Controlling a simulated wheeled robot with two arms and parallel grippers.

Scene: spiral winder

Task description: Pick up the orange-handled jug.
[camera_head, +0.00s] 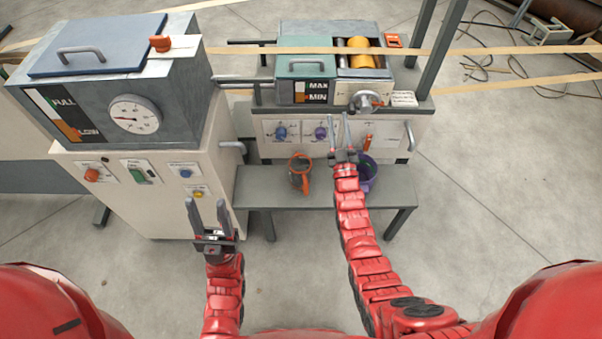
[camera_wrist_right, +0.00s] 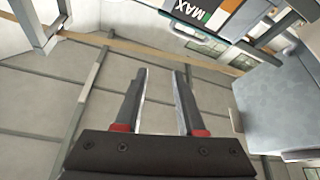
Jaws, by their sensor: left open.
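The orange-handled jug (camera_head: 299,173) stands upright on the low grey bench in the head view, left of my right gripper. Its body looks dark and its handle is orange. My right gripper (camera_head: 340,132) is open and empty, raised in front of the machine panel; its two parallel fingers (camera_wrist_right: 158,100) are apart in the right wrist view, with no jug between them. My left gripper (camera_head: 208,218) is open and empty, in front of the left cabinet, left of and nearer than the jug. The right wrist view does not show the jug.
A purple container (camera_head: 366,174) stands on the bench (camera_head: 265,190) right of the jug, partly hidden by my right arm. The left cabinet (camera_head: 150,200) with a gauge and the winder machine (camera_head: 400,135) border the bench. Open floor (camera_head: 480,210) lies to the right.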

